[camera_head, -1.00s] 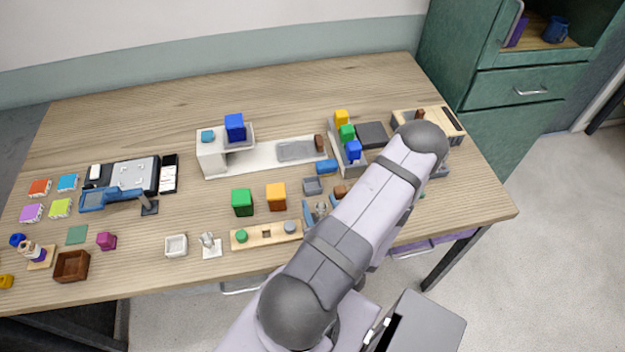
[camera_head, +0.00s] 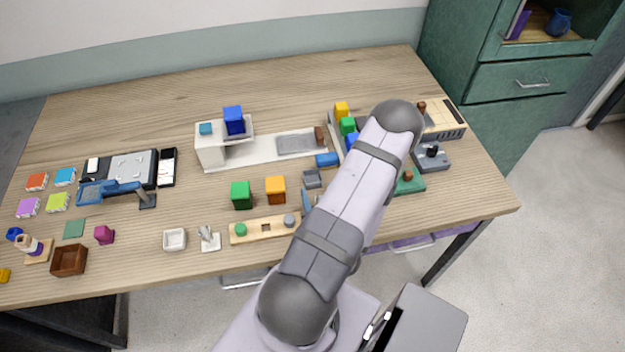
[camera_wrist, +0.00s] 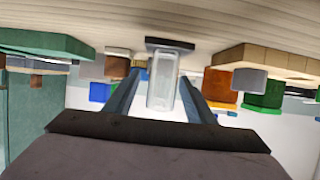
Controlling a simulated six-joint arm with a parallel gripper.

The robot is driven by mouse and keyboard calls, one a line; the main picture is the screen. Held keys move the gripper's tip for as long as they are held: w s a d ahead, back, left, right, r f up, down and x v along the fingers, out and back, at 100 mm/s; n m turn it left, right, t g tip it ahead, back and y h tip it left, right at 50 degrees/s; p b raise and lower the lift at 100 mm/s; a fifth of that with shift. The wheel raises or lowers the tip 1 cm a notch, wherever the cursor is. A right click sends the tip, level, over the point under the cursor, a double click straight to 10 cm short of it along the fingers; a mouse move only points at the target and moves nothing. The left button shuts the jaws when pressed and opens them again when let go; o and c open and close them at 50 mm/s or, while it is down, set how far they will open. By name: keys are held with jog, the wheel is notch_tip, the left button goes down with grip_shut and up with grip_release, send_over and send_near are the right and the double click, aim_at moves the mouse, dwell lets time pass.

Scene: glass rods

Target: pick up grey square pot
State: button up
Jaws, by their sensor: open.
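The grey square pot (camera_head: 312,178) is small and dark grey, and stands on the table between the orange block and my arm in the head view. My gripper (camera_wrist: 162,78) is open. Its two blue-grey fingers point away from the camera in the wrist view, which shows the scene upside down. A clear, glass-like upright piece (camera_wrist: 163,92) on a dark square base (camera_wrist: 170,44) appears between the fingers; I cannot tell whether they touch it. In the head view one finger shows beside my arm, close to the pot's near side. I cannot make out the pot surely in the wrist view.
A wooden board (camera_head: 262,230) with pegs lies left of my gripper. Orange (camera_head: 276,190) and green (camera_head: 241,195) blocks stand behind it. A blue block (camera_head: 327,160) lies just beyond the pot. A green tray (camera_head: 408,183) is right of my arm.

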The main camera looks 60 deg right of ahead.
aim_at(315, 183)
jog(key=shift+w+d+f+p, duration=0.15)
jog(key=shift+w+d+p, duration=0.15)
jog(key=shift+w+p, duration=0.2)
jog(key=shift+p+x, duration=0.4)
jog(key=shift+x, duration=1)
jog(key=shift+s+f, duration=0.15)
jog(key=shift+c, duration=0.3)
jog(key=c, duration=0.8)
jog(key=shift+r+b, duration=0.5)
jog(key=shift+r, duration=2.1)
jog(key=shift+r+p, duration=1.65)
jog(key=shift+r, duration=0.8)
